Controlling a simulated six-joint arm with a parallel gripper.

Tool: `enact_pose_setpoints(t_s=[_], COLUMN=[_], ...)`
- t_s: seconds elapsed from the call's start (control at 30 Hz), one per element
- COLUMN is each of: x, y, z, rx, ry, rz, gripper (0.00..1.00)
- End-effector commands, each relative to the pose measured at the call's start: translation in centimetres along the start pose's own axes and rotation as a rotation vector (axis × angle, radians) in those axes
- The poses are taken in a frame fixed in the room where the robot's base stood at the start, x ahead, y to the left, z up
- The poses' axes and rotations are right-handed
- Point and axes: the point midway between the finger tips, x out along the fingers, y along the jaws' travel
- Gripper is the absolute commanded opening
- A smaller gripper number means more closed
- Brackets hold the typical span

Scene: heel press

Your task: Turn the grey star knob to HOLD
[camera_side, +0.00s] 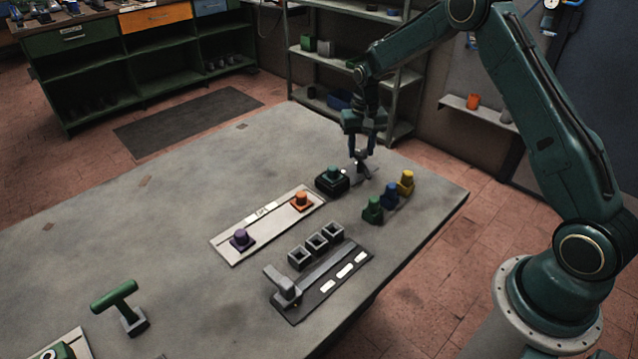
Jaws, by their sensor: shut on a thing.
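My gripper (361,153) points down at the far right part of the table, its fingers close together. It is shut on a small grey piece (362,167) low at the tabletop, which looks like the grey star knob. The fingers cover much of it, so its star shape and its turned position cannot be made out. No HOLD mark is readable in this view.
A pale panel (228,251), a dark lever plate (318,303) and a green T-handle (115,296) lie nearer. The table's left is mostly clear.

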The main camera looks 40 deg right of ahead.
Motion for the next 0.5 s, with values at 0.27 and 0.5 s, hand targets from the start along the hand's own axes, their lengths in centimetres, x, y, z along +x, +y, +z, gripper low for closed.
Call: enact_pose_setpoints(t_s=[0.27, 0.5], x=[-0.11, -0.12], y=[-0.02, -0.01], z=[-0.05, -0.06], rx=[0.264, 0.492], ry=[0.002, 0.002], rz=[-0.001, -0.001], gripper=[0.0, 0.0])
